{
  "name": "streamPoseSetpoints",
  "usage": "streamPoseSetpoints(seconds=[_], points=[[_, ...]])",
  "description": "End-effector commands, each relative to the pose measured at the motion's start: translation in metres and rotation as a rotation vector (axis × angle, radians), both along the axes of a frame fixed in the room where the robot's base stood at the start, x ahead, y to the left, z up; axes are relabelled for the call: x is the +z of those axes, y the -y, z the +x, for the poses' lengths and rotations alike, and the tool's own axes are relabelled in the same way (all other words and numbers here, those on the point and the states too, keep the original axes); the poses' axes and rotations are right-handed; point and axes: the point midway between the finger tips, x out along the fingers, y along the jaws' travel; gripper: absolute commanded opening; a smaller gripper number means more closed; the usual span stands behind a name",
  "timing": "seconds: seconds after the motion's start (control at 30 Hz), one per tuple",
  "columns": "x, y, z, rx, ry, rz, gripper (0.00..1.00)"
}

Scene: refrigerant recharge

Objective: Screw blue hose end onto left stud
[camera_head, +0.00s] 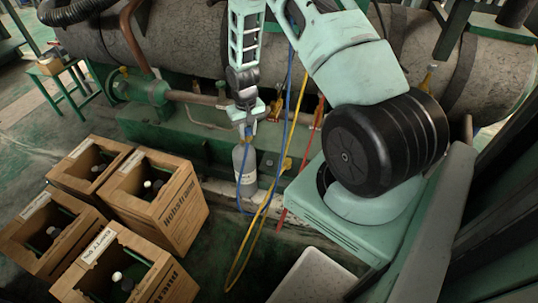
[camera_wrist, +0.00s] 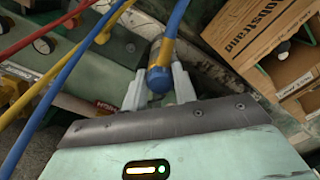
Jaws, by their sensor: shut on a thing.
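My gripper (camera_head: 247,124) points down in front of the large pipe. In the wrist view its two pale fingers (camera_wrist: 160,90) are shut on the blue hose end (camera_wrist: 158,78), a blue cap with a brass-coloured part behind it. The blue hose (camera_wrist: 175,18) runs from it to the top edge, and another blue length (camera_wrist: 45,100) crosses at left. In the head view the blue hose (camera_head: 289,85) hangs right of my gripper. A grey bottle (camera_head: 244,165) shows directly below my gripper. The left stud cannot be made out, nor whether the hose end touches it.
A yellow hose (camera_head: 256,222) and a red hose (camera_head: 292,172) hang to the right. Several wooden crates (camera_head: 180,215) stand on the floor at left. The large grey pipe (camera_head: 185,45) lies behind. A yellow valve handle (camera_head: 287,163) sits right of the bottle.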

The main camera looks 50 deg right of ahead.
Motion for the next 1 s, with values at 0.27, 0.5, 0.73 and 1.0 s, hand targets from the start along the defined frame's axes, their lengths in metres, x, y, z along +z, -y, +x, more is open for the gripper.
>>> streamPoseSetpoints(seconds=[0.27, 0.5, 0.73, 1.0], points=[[-0.092, 0.065, -0.008, -0.151, 0.001, 0.001, 0.06], [-0.119, 0.093, -0.015, -0.215, 0.0, 0.002, 0.06], [-0.129, 0.096, -0.016, -0.224, 0.0, 0.002, 0.06], [-0.155, 0.096, -0.016, -0.223, 0.0, 0.002, 0.06]])
